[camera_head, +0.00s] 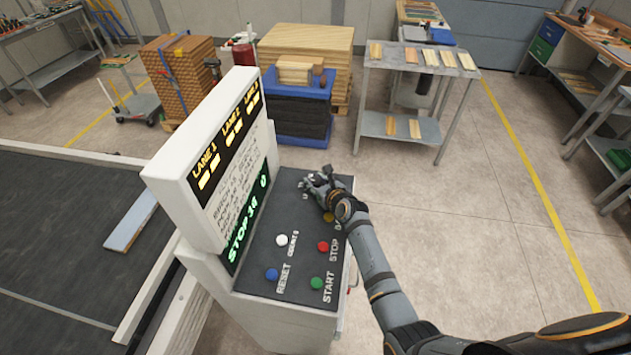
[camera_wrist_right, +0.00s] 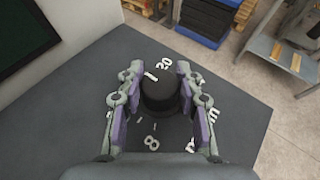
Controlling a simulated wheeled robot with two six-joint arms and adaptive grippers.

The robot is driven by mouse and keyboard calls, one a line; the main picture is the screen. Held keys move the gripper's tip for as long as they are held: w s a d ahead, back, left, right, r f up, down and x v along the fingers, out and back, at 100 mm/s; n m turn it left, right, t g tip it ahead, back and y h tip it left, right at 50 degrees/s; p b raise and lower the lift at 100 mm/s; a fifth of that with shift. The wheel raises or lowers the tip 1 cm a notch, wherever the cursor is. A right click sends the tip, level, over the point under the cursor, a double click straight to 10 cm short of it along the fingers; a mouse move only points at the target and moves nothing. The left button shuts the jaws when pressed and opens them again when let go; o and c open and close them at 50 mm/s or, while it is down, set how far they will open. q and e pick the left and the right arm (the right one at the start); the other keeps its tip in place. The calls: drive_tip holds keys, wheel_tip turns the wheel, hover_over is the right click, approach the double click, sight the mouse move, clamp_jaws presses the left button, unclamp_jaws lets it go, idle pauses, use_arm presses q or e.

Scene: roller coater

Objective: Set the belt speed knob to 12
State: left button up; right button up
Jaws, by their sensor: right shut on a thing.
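The belt speed knob (camera_wrist_right: 160,92) is a round black knob on the dark panel, seen in the right wrist view. A white mark on its top lies toward the upper left, near the printed 20; an 8 is printed below it. My right gripper (camera_wrist_right: 157,88) is shut on the knob, one finger on each side. In the head view my right gripper (camera_head: 320,180) is at the far end of the control panel (camera_head: 262,235) and hides the knob. My left gripper is not in view.
Nearer on the panel are a white button (camera_head: 282,240), a red button (camera_head: 323,246), a blue button (camera_head: 271,274), a green button (camera_head: 316,283) and a yellow button (camera_head: 329,217). The upright console (camera_head: 205,160) stands left of the gripper. A board (camera_head: 131,220) lies on the dark conveyor.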

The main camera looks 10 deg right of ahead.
drive_tip(key=shift+f+n+y+b, duration=0.2)
drive_tip(key=shift+n+y+b, duration=0.35)
drive_tip(key=shift+b, duration=0.2)
drive_tip(key=n+g+y+b, duration=0.2)
drive_tip(key=n+y+b, duration=0.2)
drive_tip(key=shift+d+f+g, duration=0.1)
drive_tip(key=shift+g, duration=0.3)
drive_tip(key=n+g+y+b, duration=0.3)
drive_tip(key=n+g+b, duration=0.1)
drive_tip(key=b, duration=0.1)
drive_tip(key=shift+n+y, duration=0.35)
use_arm(q)
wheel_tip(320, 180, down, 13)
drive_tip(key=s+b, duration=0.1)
drive_tip(key=b, duration=0.1)
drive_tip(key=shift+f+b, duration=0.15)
drive_tip(key=shift+b, duration=0.2)
use_arm(e)
drive_tip(key=shift+r+n+g+y, duration=0.15)
drive_tip(key=shift+n+g, duration=0.35)
drive_tip(key=shift+g, duration=0.15)
drive_tip(key=shift+r+n+g+y, duration=0.1)
drive_tip(key=shift+n+g+y, duration=0.05)
drive_tip(key=shift+n+g, duration=0.45)
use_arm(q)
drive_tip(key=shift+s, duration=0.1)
